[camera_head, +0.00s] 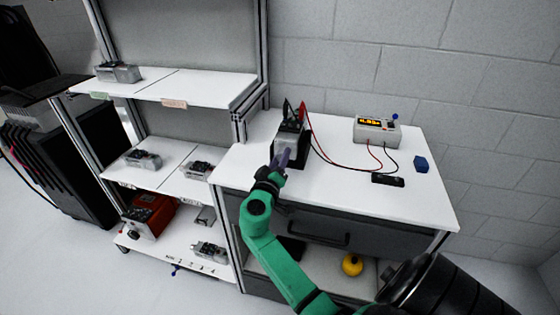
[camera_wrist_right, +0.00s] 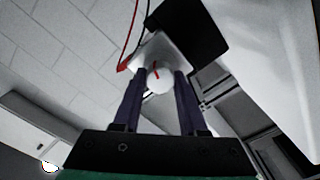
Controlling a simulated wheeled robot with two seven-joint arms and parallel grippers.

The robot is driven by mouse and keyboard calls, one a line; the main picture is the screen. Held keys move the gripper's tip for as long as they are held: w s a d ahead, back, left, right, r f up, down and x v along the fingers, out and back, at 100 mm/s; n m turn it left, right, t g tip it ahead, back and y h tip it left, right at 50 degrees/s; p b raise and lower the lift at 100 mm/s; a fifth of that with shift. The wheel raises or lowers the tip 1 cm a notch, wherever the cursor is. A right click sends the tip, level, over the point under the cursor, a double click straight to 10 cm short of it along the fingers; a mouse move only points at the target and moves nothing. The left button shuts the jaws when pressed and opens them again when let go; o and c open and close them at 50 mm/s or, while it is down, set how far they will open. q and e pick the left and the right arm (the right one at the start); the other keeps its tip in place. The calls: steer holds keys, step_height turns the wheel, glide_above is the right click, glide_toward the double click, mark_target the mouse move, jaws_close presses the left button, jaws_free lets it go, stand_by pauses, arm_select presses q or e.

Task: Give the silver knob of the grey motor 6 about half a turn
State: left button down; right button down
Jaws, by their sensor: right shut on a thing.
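The grey motor (camera_head: 291,139) sits in a black holder on the white worktop. In the right wrist view its pale face (camera_wrist_right: 178,55) shows, with the round silver knob (camera_wrist_right: 158,80) in front, marked by a short red line pointing up. My right gripper (camera_wrist_right: 158,88) has its two dark purple fingers on either side of the knob and is shut on it. In the head view the right gripper (camera_head: 281,158) reaches the near side of the motor and hides the knob. My left gripper is not in view.
A black bar (camera_head: 388,180) and a blue block (camera_head: 421,165) lie nearby. Shelves with several more motors stand at the left.

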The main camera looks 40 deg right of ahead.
steer(key=n, duration=0.4)
steer(key=shift+d+n, duration=0.15)
steer(key=shift+n, duration=0.15)
steer(key=shift+n+p, duration=0.8)
steer(key=shift+n, duration=1.5)
steer(key=shift+c, duration=2.2)
jaws_free()
steer(key=shift+d, duration=0.1)
